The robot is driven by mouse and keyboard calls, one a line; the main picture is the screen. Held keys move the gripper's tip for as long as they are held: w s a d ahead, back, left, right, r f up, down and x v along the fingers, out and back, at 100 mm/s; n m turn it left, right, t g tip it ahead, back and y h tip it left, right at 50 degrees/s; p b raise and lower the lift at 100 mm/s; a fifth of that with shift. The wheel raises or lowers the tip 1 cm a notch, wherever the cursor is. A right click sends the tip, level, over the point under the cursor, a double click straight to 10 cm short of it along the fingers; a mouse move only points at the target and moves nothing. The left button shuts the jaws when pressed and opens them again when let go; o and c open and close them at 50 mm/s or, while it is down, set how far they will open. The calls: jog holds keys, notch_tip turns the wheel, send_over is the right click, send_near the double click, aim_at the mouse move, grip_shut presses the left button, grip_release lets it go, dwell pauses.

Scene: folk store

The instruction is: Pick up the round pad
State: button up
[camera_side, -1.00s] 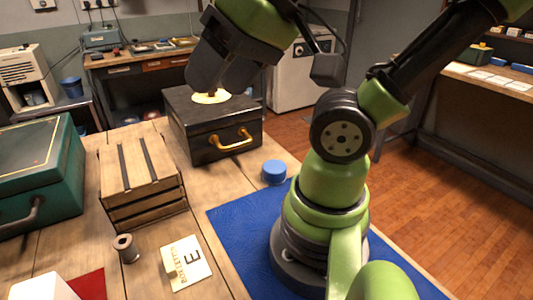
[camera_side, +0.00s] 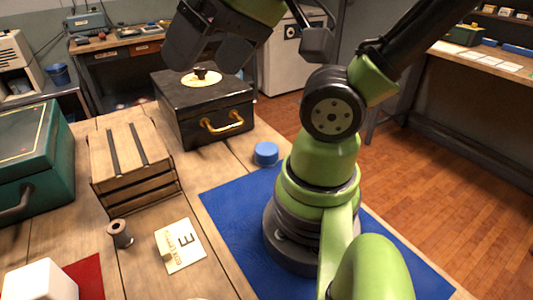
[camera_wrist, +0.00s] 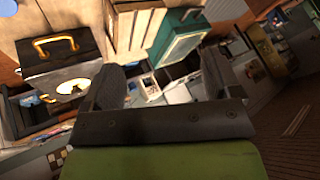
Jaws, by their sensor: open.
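A flat cream round pad (camera_side: 187,78) lies on the lid of the black box (camera_side: 172,101), with a small dark knob (camera_side: 201,73) standing on it. In the wrist view the pad (camera_wrist: 72,88) is at the left, with a bright glare on it. My gripper (camera_side: 207,57) is above the black box in the side view, close over the pad in the picture; the exact gap is unclear. In the wrist view my gripper (camera_wrist: 160,85) has its two fingers wide apart with nothing held between them. The pad is outside the fingers, left of them.
A blue round container (camera_side: 266,152) stands in front of the black box by the blue mat (camera_side: 235,215). A slatted wooden crate (camera_side: 135,160), a teal case (camera_side: 22,160), a spool (camera_side: 120,234), a card (camera_side: 180,246) and a white block (camera_side: 40,280) occupy the table's left.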

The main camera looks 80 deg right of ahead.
jog(key=shift+o, duration=0.6)
jog(key=m+g+h, duration=0.2)
jog(key=m+g, duration=0.5)
jog(key=m, duration=2.6)
send_near(267, 148)
jog(key=shift+w+a+f, duration=0.25)
jog(key=shift+w+a, duration=0.1)
jog(key=shift+a, duration=0.05)
jog(key=shift+m, duration=0.5)
jog(key=f, duration=0.4)
jog(key=shift+s+d+f, duration=0.15)
jog(key=shift+s+f, duration=0.1)
jog(key=shift+f, duration=0.05)
jog(key=shift+d+f, duration=0.15)
jog(key=shift+f, duration=1.35)
jog(key=shift+d+f, duration=0.15)
jog(key=shift+f, duration=1.35)
